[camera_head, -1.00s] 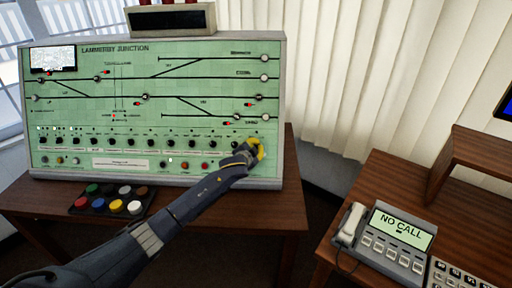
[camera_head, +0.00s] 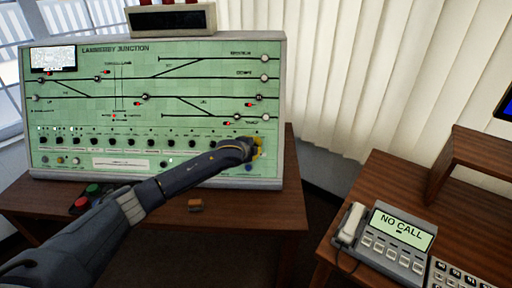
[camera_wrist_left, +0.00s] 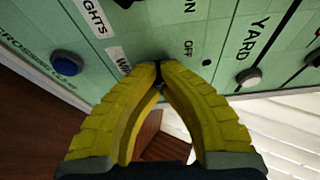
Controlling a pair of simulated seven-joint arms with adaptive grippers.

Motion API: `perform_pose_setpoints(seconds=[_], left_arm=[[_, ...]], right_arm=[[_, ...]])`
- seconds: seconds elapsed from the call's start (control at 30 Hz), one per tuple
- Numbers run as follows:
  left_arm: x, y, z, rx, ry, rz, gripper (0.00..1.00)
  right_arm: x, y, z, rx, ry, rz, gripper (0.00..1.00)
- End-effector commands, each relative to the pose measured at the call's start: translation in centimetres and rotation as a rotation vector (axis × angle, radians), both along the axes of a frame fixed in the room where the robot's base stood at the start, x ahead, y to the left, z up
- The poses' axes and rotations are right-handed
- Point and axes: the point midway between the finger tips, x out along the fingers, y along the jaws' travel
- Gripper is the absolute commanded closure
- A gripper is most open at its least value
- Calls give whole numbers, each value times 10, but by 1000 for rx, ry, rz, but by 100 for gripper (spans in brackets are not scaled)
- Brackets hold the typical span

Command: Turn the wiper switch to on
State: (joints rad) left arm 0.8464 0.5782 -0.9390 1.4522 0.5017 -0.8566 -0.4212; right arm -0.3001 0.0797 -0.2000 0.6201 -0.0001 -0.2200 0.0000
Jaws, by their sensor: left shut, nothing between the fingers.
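The green control panel (camera_head: 150,65) stands upright on a desk. My left gripper (camera_head: 256,148) is at the panel's lower right edge, its yellow fingers partly hidden by my own wrist. In the left wrist view the left gripper (camera_wrist_left: 158,68) is shut, its fingertips meeting close to the panel face. A label starting with "WI" (camera_wrist_left: 118,60) shows beside the fingertips, and an "OFF" label (camera_wrist_left: 187,47) just beyond them. The wiper switch is mostly hidden behind the fingertips; I cannot tell its position or whether they touch it. My right gripper is not in view.
A blue button (camera_wrist_left: 66,63) and a knob near the "YARD" label (camera_wrist_left: 248,77) flank the fingers. A row of black knobs (camera_head: 150,142) runs along the panel. A phone (camera_head: 385,240) stands on the right desk. My arm covers part of the button tray (camera_head: 88,192).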

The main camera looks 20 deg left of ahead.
Motion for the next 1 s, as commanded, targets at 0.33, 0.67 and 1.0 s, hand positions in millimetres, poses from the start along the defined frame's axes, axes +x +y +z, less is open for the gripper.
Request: perform_pose_setpoints(seconds=[0.33, 0.67, 1.0], left_arm=[[1, -1, 3, 260, 61, -144, 100], [1, -2, 1, 424, 104, -234, 100], [0, -2, 0, 489, 121, -271, 100]], right_arm=[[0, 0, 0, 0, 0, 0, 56], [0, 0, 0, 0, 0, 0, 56], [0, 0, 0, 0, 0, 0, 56]])
